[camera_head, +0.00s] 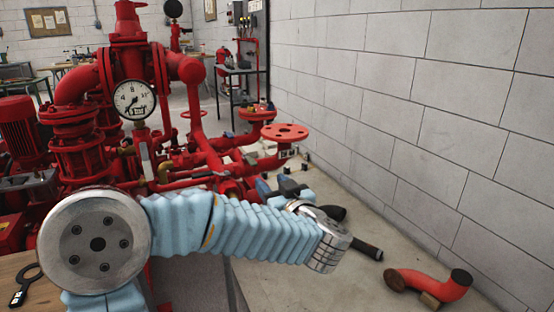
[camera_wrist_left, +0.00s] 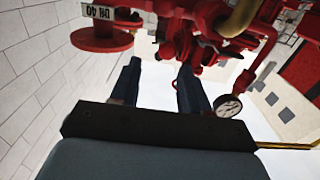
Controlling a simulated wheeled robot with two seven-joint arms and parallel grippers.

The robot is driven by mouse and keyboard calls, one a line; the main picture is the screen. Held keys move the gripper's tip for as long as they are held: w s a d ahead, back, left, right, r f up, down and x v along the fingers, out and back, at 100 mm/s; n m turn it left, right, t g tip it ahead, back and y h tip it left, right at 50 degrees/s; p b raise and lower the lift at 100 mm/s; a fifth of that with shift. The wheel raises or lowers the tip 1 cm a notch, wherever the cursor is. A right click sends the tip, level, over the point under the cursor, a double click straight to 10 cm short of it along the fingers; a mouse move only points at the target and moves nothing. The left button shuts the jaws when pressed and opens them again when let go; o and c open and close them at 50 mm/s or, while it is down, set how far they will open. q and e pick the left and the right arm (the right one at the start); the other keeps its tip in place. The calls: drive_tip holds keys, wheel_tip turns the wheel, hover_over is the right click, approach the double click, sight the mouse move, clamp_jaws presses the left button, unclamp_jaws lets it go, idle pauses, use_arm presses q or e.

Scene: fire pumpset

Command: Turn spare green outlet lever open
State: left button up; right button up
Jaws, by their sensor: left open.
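The red pumpset (camera_head: 125,60) fills the left half of the head view, with pipes and outlets reaching toward the middle. I cannot make out a green lever in either view. My left gripper (camera_head: 280,188) is beside the lower outlet pipes, below a red round flange (camera_head: 284,132). In the left wrist view its two dark fingers (camera_wrist_left: 160,82) are spread apart with nothing between them. Red pipework (camera_wrist_left: 190,35) lies beyond the fingertips, and a flange (camera_wrist_left: 102,38) is to the left. My right gripper is not in view.
A pressure gauge (camera_head: 134,99) faces me on the pump. A block wall (camera_head: 430,100) runs along the right. A black key-like tag (camera_head: 24,288) lies at the lower left.

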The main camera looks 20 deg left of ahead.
sight(254, 165)
use_arm(q)
drive_tip(key=p+x, duration=0.1)
drive_tip(key=x, duration=1.1)
drive_tip(key=shift+w+a+f+p, duration=0.1)
drive_tip(key=shift+w+a+p, duration=0.1)
drive_tip(key=shift+a+p, duration=0.1)
drive_tip(key=shift+c, duration=0.2)
clamp_jaws()
